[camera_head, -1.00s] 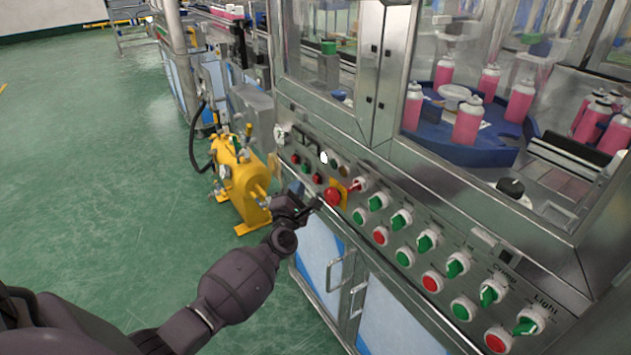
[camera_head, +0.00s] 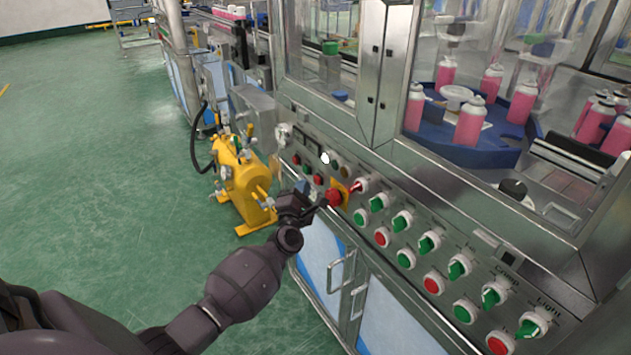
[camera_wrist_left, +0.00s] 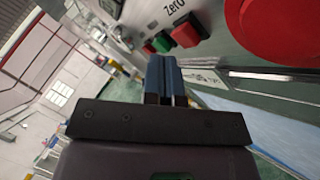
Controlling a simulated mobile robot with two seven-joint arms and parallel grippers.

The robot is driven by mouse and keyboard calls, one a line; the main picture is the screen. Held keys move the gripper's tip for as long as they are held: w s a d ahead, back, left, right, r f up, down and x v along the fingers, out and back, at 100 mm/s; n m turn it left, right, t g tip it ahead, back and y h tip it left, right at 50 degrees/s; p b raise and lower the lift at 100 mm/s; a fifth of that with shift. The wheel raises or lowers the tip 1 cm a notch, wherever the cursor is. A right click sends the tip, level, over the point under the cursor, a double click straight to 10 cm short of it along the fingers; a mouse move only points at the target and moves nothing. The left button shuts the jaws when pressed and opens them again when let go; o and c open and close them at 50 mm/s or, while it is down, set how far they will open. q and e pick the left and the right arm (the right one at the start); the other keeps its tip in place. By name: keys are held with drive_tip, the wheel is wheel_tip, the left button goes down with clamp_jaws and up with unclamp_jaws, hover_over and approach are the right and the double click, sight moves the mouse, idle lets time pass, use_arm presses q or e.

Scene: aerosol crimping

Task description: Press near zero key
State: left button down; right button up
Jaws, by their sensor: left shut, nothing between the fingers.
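The small red key (camera_wrist_left: 190,32) under the "Zero" label shows in the left wrist view, beside a green key (camera_wrist_left: 162,42). In the head view this red key (camera_head: 319,180) is at the low end of a short row of small keys. My left gripper (camera_head: 302,186) is shut and empty, just left of and below that key. In the wrist view its blue fingers (camera_wrist_left: 165,60) point up toward the keys, with a gap that I cannot measure. My right gripper is not in view.
A large red mushroom button (camera_head: 334,197) on a yellow plate is close to the right of my gripper; it fills the wrist view's upper right corner (camera_wrist_left: 285,25). Green and red knobs run down the panel. A yellow machine (camera_head: 240,180) stands to the left.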

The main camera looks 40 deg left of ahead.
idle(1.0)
use_arm(q)
drive_tip(key=shift+w+d, duration=0.1)
drive_tip(key=shift+w, duration=0.05)
drive_tip(key=shift+w+d, duration=0.1)
drive_tip(key=shift+w, duration=0.15)
idle(0.4)
drive_tip(key=shift+w+d, duration=0.15)
drive_tip(key=shift+w, duration=0.2)
idle(0.7)
drive_tip(key=shift+s, duration=0.15)
drive_tip(key=shift+s+a, duration=0.3)
drive_tip(key=shift+s, duration=0.3)
drive_tip(key=shift+s, duration=0.1)
